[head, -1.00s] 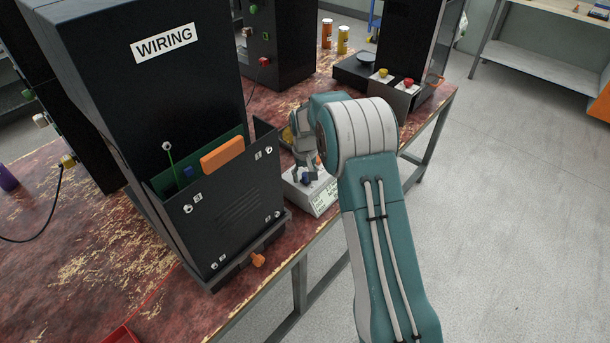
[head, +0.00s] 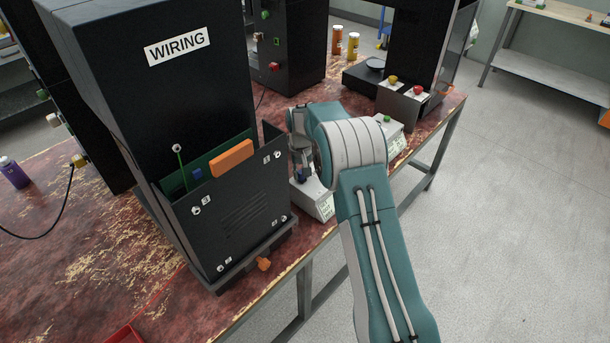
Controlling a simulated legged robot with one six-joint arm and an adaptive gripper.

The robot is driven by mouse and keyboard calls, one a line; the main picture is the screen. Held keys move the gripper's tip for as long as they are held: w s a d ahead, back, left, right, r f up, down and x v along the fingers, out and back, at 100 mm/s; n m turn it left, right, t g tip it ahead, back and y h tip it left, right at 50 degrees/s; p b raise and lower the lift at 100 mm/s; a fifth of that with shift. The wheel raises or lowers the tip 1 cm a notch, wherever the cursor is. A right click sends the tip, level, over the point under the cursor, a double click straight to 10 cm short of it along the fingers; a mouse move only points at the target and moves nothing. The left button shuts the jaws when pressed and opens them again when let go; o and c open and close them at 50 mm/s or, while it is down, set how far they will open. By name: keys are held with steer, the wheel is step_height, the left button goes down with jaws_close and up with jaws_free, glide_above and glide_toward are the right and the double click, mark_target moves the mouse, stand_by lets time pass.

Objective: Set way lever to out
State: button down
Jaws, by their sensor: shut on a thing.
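A pale grey box (head: 313,197) with a printed label on its front stands at the table edge, right of the WIRING cabinet. A small dark blue knob (head: 300,177) shows at its top, which I take to be the way lever. My gripper (head: 301,173) points down over the box and is shut on this knob. My own arm and wrist cover the right part of the box. The label is too small to read, so I cannot tell which setting the lever is at.
The black WIRING cabinet (head: 150,90) stands close to the gripper's left, with an open front panel (head: 240,210). Another grey box with a green button (head: 386,119) and a station with yellow and red buttons (head: 405,95) stand behind my arm. The floor at right is clear.

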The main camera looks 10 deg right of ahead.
mark_target(299, 171)
steer(key=shift+w, duration=0.1)
steer(key=shift+c, duration=2.4)
jaws_free()
steer(key=shift+w+a+f, duration=0.1)
steer(key=shift+f, duration=0.05)
steer(key=shift+a, duration=0.1)
step_height(299, 171, up, 12)
